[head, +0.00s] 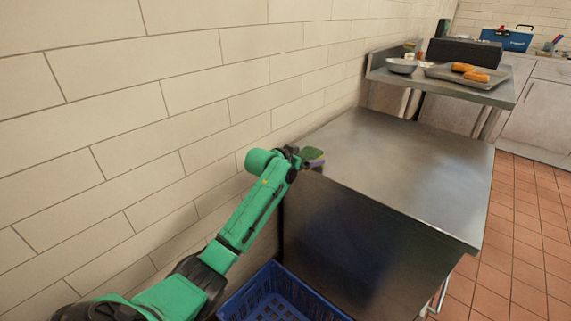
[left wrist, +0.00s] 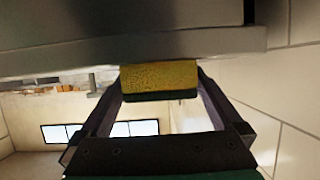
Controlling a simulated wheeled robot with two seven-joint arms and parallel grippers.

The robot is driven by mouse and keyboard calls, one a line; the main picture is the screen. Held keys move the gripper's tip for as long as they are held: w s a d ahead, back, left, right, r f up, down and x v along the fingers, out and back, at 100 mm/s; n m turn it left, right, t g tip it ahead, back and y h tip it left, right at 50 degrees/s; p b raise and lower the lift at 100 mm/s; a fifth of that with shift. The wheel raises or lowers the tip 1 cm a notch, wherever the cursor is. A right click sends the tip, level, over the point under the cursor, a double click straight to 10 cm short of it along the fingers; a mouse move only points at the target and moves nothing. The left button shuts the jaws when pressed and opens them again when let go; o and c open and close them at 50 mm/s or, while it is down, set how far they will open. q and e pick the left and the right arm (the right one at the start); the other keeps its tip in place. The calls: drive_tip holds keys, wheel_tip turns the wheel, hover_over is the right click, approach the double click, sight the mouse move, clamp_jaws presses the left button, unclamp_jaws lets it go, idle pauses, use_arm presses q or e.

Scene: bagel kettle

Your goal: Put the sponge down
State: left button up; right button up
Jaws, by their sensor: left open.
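The sponge (head: 312,153) shows its green side in the head view, at the near left corner of the steel counter (head: 400,170). In the left wrist view the sponge (left wrist: 158,76) shows a yellow face with a dark green layer, close against the counter's edge (left wrist: 60,52). My left gripper (head: 306,161) is at that corner, with its fingers open on either side of the sponge. The fingertips partly hide the sponge's ends, and I cannot tell how much of it rests on the counter. My right gripper is not in view.
The counter top is otherwise bare. A blue crate (head: 232,302) stands below its near side. The tiled wall (head: 180,110) runs close along the left. A raised shelf behind holds a metal bowl (head: 401,66) and a tray (head: 440,72) with orange-brown items.

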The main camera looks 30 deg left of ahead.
use_arm(q)
drive_tip(key=w+r+p+v, duration=0.1)
drive_tip(key=p+v, duration=1.3)
drive_tip(key=v, duration=0.2)
drive_tip(key=x, duration=0.4)
drive_tip(key=b+x, duration=0.1)
drive_tip(key=x, duration=0.4)
drive_tip(key=b+x, duration=0.1)
drive_tip(key=x, duration=0.4)
drive_tip(key=shift+f, duration=0.45)
drive_tip(key=shift+c, duration=0.3)
drive_tip(key=c, duration=1.2)
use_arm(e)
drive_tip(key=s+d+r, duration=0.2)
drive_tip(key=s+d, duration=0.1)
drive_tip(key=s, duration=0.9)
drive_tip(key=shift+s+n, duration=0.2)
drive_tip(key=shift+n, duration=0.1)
